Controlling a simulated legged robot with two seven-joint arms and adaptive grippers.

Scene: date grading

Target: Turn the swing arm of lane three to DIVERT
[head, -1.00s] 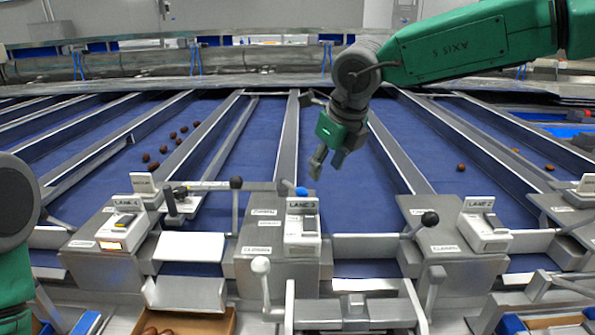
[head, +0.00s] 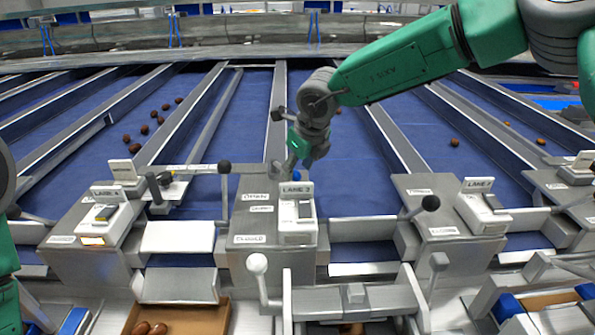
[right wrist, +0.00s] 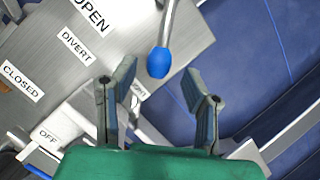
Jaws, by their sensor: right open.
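The lane three box (head: 272,246) stands in the middle of the head view, with a LANE 3 sign and a switch unit (head: 297,222) on top. In the right wrist view, its metal top (right wrist: 65,62) carries OPEN, DIVERT and CLOSED labels. The swing arm's rod (right wrist: 167,22) ends in a blue knob (right wrist: 158,63), to the right of the OPEN label. My right gripper (right wrist: 160,68) is open, its fingertips on either side of the knob in that view; contact is not visible. In the head view, my right gripper (head: 297,163) is just behind the sign. My left gripper is out of view.
The neighbouring lane boxes (head: 97,240) and (head: 448,235) have levers with black knobs (head: 224,167) and (head: 431,203). A lever with a white knob (head: 257,263) stands in front of lane three. Blue belts (head: 340,165) run behind, with several dates on some.

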